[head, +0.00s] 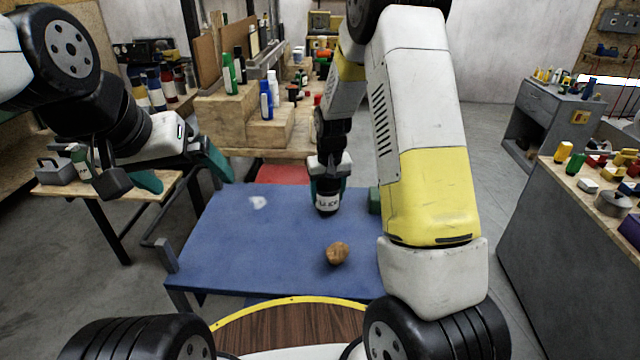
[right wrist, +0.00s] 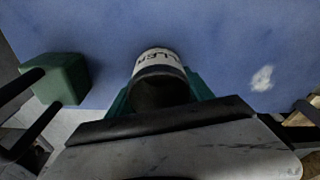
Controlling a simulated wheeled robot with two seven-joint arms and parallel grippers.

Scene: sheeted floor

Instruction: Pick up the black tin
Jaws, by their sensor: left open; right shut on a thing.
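The black tin (head: 327,204) with a white lettered label is at the far side of the blue-topped table, upright or nearly so. My right gripper (head: 329,184) comes down over it from above, its teal fingers shut on its two sides. In the right wrist view the tin (right wrist: 160,72) sits between the teal fingers, its dark end towards the camera. I cannot tell whether its base touches the table. My left gripper (head: 184,172) is open and empty, away to the left beyond the table's edge.
The blue table (head: 225,245) also carries a brown lumpy object (head: 337,253) near the front and a green block (head: 375,201) right of the tin, also in the right wrist view (right wrist: 64,78). A wooden bench (head: 300,125) with bottles stands behind.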

